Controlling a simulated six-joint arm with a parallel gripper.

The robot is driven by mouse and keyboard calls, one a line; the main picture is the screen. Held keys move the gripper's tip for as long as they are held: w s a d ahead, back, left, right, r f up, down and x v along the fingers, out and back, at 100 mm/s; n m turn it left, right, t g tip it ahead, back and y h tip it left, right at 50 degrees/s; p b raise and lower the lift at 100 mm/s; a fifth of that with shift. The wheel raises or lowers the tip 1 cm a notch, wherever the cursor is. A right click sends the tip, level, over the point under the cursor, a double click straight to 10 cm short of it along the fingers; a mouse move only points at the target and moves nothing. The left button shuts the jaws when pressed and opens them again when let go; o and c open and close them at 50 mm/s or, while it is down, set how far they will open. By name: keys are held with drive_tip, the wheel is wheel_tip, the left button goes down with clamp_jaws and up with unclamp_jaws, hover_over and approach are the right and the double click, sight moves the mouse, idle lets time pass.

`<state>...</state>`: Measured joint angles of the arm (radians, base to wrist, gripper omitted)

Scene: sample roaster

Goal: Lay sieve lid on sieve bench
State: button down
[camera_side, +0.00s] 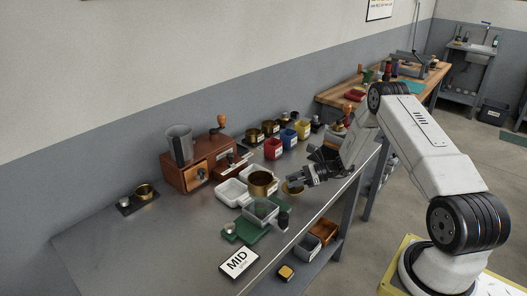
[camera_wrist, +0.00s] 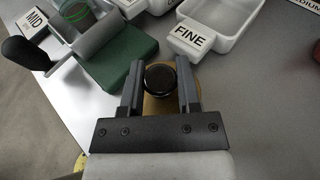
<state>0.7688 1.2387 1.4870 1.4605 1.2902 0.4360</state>
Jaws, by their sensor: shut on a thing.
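The sieve lid is a brass disc with a dark round knob. In the wrist view the lid (camera_wrist: 158,110) is under my gripper (camera_wrist: 160,80), whose two fingers are shut on its knob.
White trays (camera_side: 231,192), a green block (camera_wrist: 122,58) and a MID card (camera_side: 240,262) are close by. The FINE tray (camera_wrist: 228,25) is ahead in the wrist view. The bench's left part is largely clear.

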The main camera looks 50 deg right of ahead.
drive_tip(key=shift+f, duration=0.9)
drive_tip(key=shift+f, duration=0.1)
drive_tip(key=shift+c, duration=1.6)
unclamp_jaws()
drive_tip(key=shift+s+d, duration=0.1)
drive_tip(key=v, duration=1.2)
